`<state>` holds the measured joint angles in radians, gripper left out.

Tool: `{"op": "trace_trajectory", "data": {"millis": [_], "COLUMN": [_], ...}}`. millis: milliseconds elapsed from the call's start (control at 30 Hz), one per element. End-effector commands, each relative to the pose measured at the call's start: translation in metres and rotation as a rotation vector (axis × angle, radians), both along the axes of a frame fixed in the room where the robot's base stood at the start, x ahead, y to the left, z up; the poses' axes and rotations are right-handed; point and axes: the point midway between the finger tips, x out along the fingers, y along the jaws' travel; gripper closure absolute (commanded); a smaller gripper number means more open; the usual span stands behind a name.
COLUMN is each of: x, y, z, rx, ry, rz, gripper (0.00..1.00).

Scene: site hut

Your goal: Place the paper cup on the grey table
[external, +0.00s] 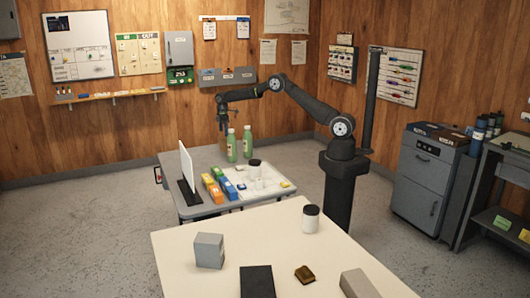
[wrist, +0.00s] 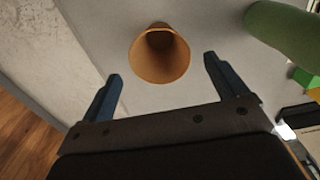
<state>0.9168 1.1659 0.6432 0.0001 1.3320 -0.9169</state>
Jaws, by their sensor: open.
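A brown paper cup (wrist: 160,62) shows in the wrist view at the top middle, ahead of my fingertips and between their lines. It appears to be over or on the grey table (wrist: 205,25); I cannot tell whether it touches the surface. I cannot make out the cup in the external view. There the grey table (external: 172,161) stands behind the cream table. My gripper (external: 223,127) hangs above its far side, left of the green bottles. In the wrist view my gripper (wrist: 162,70) is open, with nothing between its fingers.
Two green bottles (external: 232,146) stand close to the right of my gripper. A white upright panel (external: 186,166), coloured boxes (external: 213,189) and a dark-lidded jar (external: 254,171) stand on the grey table. The cream table (external: 178,262) in front holds blocks and another jar (external: 310,222).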

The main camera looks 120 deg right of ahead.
Motion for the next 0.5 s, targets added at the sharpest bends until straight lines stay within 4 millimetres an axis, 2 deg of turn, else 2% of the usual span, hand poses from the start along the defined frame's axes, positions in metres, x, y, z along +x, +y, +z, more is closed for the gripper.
{"op": "trace_trajectory", "data": {"millis": [100, 200, 333, 500], "x": [0.000, 0.000, 0.000, 0.000], "y": [0.000, 0.000, 0.000, 0.000], "z": [0.024, 0.037, 0.048, 0.051], "rx": [-0.002, -0.001, -0.001, 0.000], "ry": [-0.002, 0.000, -0.001, 0.000], "rz": [0.000, 0.000, 0.000, 0.000], "gripper": [0.10, 0.10, 0.10, 0.10]}}
